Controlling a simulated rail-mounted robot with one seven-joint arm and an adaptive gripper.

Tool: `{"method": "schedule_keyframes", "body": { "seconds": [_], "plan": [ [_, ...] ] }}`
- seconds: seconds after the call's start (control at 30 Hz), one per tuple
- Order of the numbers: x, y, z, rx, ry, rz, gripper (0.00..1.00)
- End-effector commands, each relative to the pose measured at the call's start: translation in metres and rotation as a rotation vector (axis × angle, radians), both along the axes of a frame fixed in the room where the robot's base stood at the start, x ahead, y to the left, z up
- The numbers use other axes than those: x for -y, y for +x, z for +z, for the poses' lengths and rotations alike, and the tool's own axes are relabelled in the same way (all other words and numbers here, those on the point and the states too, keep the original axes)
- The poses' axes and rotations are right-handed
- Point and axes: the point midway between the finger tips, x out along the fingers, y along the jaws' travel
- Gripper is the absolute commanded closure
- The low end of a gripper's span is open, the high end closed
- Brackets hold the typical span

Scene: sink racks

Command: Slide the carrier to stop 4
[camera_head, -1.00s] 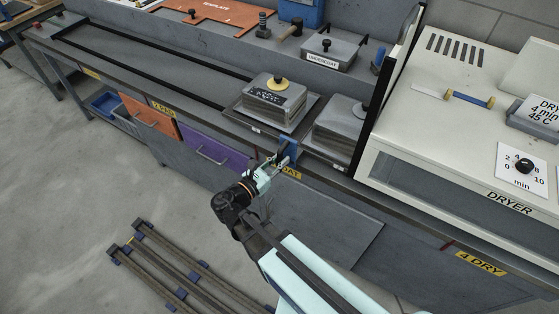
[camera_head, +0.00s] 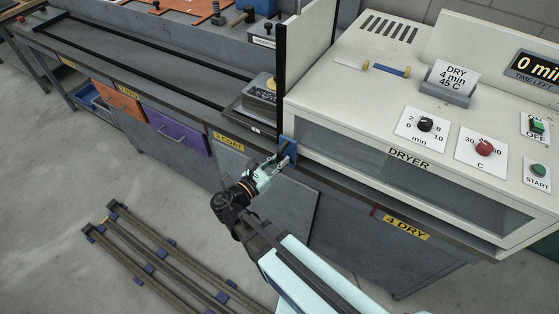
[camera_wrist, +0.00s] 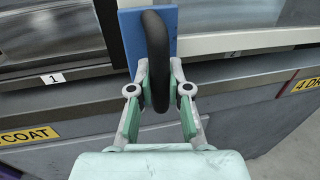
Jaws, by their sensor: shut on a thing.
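The carrier's blue plate (camera_head: 288,150) with its black handle stands at the left front corner of the dryer (camera_head: 400,110). My gripper (camera_head: 281,161) is shut on the black handle (camera_wrist: 157,60), clearly seen between the fingers in the wrist view. Left of the plate, a carrier tray (camera_head: 250,122) marked 1 bears a grey stack (camera_head: 262,90), partly hidden by the dryer's side. The other tray and its stack are hidden behind the dryer's front, apart from a label 2 (camera_wrist: 233,53) in the wrist view. The yellow "4 DRY" label (camera_head: 407,227) is to the right of my gripper.
The "3 COAT" label (camera_head: 229,142) is left of my gripper. Dark rails (camera_head: 150,55) run along the bench to the left. A purple drawer (camera_head: 175,130) and an orange drawer (camera_head: 118,102) are below.

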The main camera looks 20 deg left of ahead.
Motion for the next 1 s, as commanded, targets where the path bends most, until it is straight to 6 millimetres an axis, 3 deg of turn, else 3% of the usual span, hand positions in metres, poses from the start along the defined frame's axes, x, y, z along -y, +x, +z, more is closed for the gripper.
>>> {"method": "schedule_keyframes", "body": {
  "seconds": [0.47, 0.5, 0.57, 1.0],
  "plan": [
    [-0.0004, 0.0006, 0.0019, 0.005, -0.001, 0.001, 1.0],
    [-0.0004, 0.0007, 0.0019, 0.005, -0.001, 0.001, 0.79],
    [-0.0005, 0.0006, 0.0018, 0.004, -0.001, 0.001, 0.58],
    [-0.0029, -0.0041, 0.0009, 0.002, 0.0, 0.001, 0.57]
  ]
}}
